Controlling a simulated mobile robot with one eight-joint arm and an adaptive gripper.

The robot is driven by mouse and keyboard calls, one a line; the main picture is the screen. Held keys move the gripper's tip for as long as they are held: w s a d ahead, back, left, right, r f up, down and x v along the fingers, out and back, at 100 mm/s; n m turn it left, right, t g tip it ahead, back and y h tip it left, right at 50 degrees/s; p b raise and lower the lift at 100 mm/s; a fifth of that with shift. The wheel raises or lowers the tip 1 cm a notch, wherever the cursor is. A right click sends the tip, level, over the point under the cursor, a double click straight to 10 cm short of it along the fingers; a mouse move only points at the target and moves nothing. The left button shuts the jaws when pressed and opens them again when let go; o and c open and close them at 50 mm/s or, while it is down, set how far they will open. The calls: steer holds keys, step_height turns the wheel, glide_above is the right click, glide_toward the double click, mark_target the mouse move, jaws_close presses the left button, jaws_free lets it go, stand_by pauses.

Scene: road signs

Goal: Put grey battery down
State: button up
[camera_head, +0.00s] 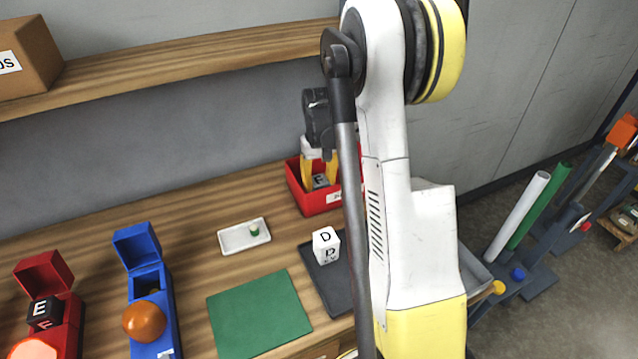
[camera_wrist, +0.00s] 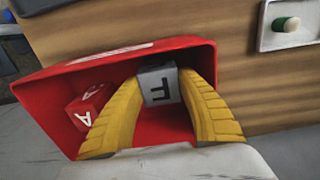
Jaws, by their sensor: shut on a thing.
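My gripper (camera_head: 319,172) has its yellow fingers down inside a red bin (camera_head: 319,204) on the wooden table. The fingers are shut on a grey cube (camera_head: 320,181) marked F. In the wrist view the grey cube (camera_wrist: 158,86) sits between the two fingertips, inside the red bin (camera_wrist: 72,70). I cannot tell whether the cube touches the bin floor. A red cube (camera_wrist: 88,106) marked A lies in the bin beside the left finger. I see no object that is clearly a grey battery apart from this grey cube.
A white tray (camera_head: 236,239) with a small green-and-white piece stands left of the bin. A white cube (camera_head: 325,243) marked D is on a dark tray. A green mat (camera_head: 258,312) lies clear in front. Blue (camera_head: 150,285) and red (camera_head: 45,275) boxes stand left.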

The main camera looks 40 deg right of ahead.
steer(key=shift+f, duration=0.2)
steer(key=o, duration=1.4)
steer(key=shift+c, duration=0.2)
steer(key=shift+r, duration=0.2)
step_height(320, 180, up, 12)
steer(key=p, duration=0.3)
steer(key=s+a+r+t, duration=0.1)
steer(key=s+a+r, duration=0.1)
steer(key=a+r, duration=0.4)
steer(key=s+a+r+n+t, duration=0.1)
steer(key=s+a+t, duration=0.2)
steer(key=s+a, duration=0.4)
steer(key=s+a+r+n+t, duration=0.1)
steer(key=s+a+n+t, duration=0.1)
steer(key=s+a, duration=0.6)
steer(key=a+t, duration=0.1)
steer(key=a, duration=0.3)
steer(key=shift+a, duration=0.35)
